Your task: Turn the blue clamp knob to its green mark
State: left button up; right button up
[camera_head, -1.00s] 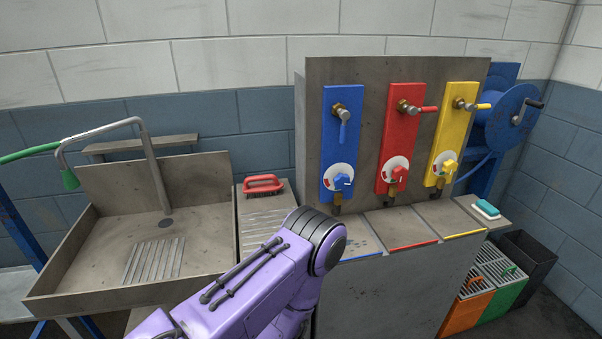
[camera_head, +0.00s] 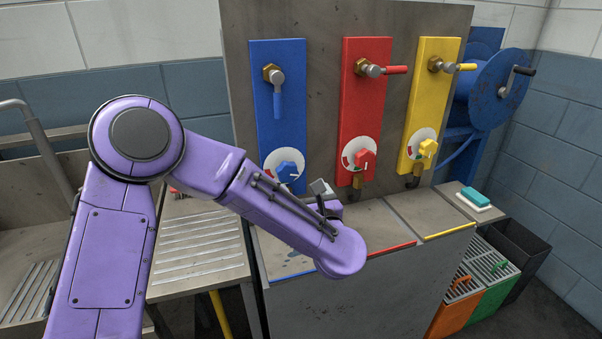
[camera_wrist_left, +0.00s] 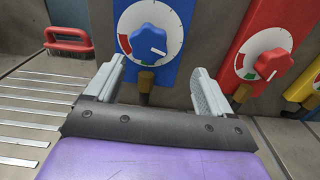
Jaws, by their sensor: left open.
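The blue clamp knob (camera_head: 287,171) sits on a round white dial (camera_head: 285,160) low on the blue panel (camera_head: 264,110). In the left wrist view the knob (camera_wrist_left: 148,44) has a white pointer line aimed to the lower right. Green (camera_wrist_left: 147,62) and red (camera_wrist_left: 126,43) marks show on the dial, the green below the knob and the red at its left. My left gripper (camera_wrist_left: 160,82) is open and empty, its two fingers spread below and to either side of the knob, apart from it. In the head view my left gripper is mostly hidden behind my forearm. My right gripper is not in view.
A red panel (camera_head: 362,105) and a yellow panel (camera_head: 430,100) with similar knobs stand to the right. A blue lever (camera_head: 277,100) hangs above the blue dial. A red-handled brush (camera_wrist_left: 67,40) lies left on the ribbed drainboard. A blue hose reel (camera_head: 495,90) is far right.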

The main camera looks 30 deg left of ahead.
aim_at(289, 174)
pick_arm(q)
jog(key=a, duration=0.1)
jog(key=a+r+p, duration=0.1)
jog(key=a, duration=0.1)
jog(key=w+a, duration=0.1)
jog(key=a, duration=0.1)
jog(key=shift+a+r, duration=0.2)
jog(key=w, duration=0.1)
jog(key=w+a, duration=0.1)
jog(key=w+f+p, duration=0.1)
jog(key=shift+w+a+f, duration=0.1)
jog(key=shift+w+a, duration=0.05)
jog(key=shift+a, duration=0.2)
jog(key=shift+s+r, duration=0.2)
jog(key=shift+s, duration=0.05)
jog(key=shift+c, duration=0.7)
jog(key=c, duration=0.9)
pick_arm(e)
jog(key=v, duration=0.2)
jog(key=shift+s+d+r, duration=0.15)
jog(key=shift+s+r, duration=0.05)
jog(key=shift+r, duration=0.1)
